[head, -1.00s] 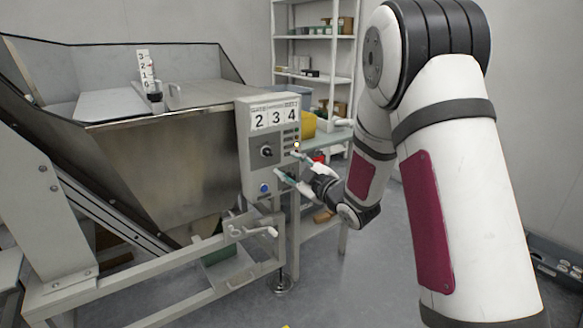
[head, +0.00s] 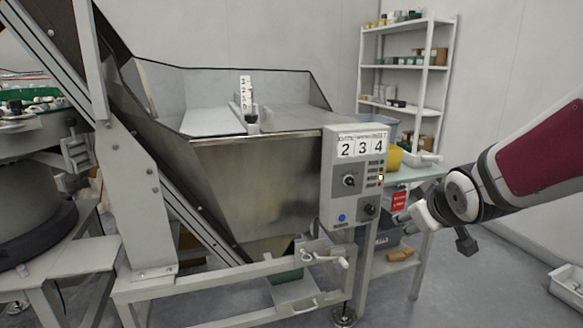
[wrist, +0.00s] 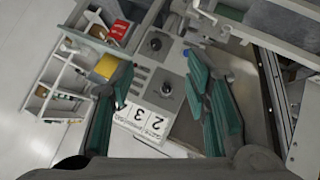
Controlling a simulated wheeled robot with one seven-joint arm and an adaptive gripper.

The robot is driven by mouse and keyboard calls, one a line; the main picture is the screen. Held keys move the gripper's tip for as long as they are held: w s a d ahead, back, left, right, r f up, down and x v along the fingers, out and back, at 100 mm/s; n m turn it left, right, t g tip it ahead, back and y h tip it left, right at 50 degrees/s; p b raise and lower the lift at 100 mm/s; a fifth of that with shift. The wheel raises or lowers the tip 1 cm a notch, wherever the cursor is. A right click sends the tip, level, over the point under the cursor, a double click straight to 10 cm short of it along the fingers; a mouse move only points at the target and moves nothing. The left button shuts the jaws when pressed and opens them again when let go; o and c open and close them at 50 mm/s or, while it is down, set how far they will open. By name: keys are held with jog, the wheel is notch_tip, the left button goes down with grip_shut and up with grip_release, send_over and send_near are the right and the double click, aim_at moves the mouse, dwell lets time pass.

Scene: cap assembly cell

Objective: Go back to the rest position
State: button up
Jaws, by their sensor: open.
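My gripper (wrist: 160,95) is open and empty in the wrist view, its two green-padded fingers spread apart. Between and beyond the fingers is the control box (wrist: 150,90) with its dark knobs. In the head view my arm comes in from the right, and my gripper (head: 403,217) is small and partly hidden by its own wrist, to the right of the control box (head: 338,196). The box carries the digits 2 3 4, a black knob (head: 349,181) and a blue button (head: 342,218). I cannot tell the exact gap between fingers and box.
A steel hopper (head: 255,185) on a grey frame fills the middle. A round feeder (head: 35,190) stands at the left. A shelf rack (head: 442,75) stands behind, with a side table (head: 415,174) bearing a yellow bin (head: 394,158). A white crate (head: 568,285) lies at right; floor between is clear.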

jog(key=s+a+f+m+g, duration=0.1)
jog(key=s+a+m+g, duration=0.15)
jog(key=s, duration=1.05)
jog(key=s+a+m+g+y, duration=0.15)
jog(key=s+g, duration=0.25)
jog(key=s, duration=0.8)
jog(key=s+a+f+m+g, duration=0.1)
jog(key=s+a+g, duration=0.25)
jog(key=s, duration=0.95)
notch_tip(320, 180, up, 30)
jog(key=d+t+p, duration=0.1)
jog(key=t+p, duration=0.2)
jog(key=p, duration=2.5)
jog(key=shift+w+d+r+t, duration=0.15)
jog(key=shift+d+r+t, duration=0.1)
jog(key=shift+t, duration=0.15)
